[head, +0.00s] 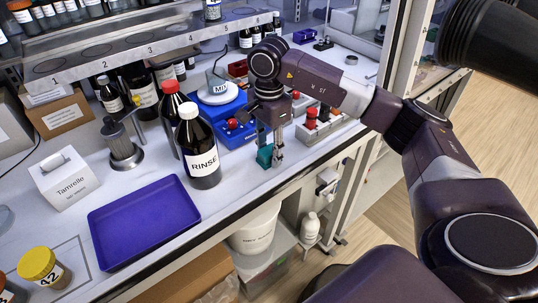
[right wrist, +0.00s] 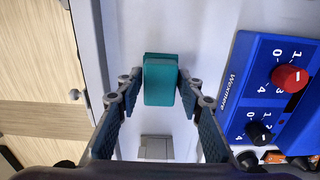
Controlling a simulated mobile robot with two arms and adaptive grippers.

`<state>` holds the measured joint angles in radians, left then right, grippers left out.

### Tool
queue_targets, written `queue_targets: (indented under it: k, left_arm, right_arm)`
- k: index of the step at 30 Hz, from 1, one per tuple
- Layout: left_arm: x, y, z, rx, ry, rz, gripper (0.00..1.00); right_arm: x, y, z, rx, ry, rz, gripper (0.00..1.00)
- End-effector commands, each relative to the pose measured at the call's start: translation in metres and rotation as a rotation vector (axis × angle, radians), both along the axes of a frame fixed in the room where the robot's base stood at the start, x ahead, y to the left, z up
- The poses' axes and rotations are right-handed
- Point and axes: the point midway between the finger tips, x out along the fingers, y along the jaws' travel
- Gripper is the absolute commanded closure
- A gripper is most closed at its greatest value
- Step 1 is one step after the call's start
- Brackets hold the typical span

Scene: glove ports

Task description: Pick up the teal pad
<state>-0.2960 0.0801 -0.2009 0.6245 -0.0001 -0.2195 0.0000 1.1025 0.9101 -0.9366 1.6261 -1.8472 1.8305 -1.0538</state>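The teal pad (head: 265,156) is a small upright block near the front edge of the white bench, right of the blue unit. In the right wrist view my right gripper (right wrist: 161,84) looks open; whether a fingertip touches the pad is unclear. My left gripper is not in view.
The blue dial unit (right wrist: 275,95) stands close beside the pad. The brown RINSE bottle (head: 203,150) and purple tray (head: 145,222) are to the left. Red-topped items (head: 312,120) stand to the right. The bench's front edge is close, with a white bucket (head: 255,230) below.

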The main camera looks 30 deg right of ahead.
Motion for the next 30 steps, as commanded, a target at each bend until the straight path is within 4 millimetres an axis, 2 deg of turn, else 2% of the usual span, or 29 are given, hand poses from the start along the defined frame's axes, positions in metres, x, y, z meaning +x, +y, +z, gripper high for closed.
queue_targets:
  k: [1,6,14,19,23,29,30]
  left_arm:
    - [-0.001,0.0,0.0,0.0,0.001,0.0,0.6]
    - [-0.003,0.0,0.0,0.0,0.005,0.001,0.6]
    - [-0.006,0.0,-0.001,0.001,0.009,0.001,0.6]
    - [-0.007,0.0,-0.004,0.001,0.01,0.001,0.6]
    - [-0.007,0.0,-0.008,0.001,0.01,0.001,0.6]
    - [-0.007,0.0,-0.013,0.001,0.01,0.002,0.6]
    - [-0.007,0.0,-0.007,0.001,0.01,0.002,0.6]
  right_arm:
    - [0.0,0.0,0.0,0.0,0.0,0.0,0.73]
    - [0.0,0.0,0.0,0.0,0.0,0.0,0.89]
    - [0.0,0.0,0.002,0.001,-0.001,0.0,0.89]
    - [0.001,0.001,0.013,0.001,-0.003,0.0,0.89]
    - [0.001,0.001,0.034,0.001,-0.006,0.001,0.89]
    - [0.002,0.001,0.092,0.002,-0.01,0.0,0.89]
    - [0.002,0.0,0.105,-0.001,-0.007,-0.001,0.89]
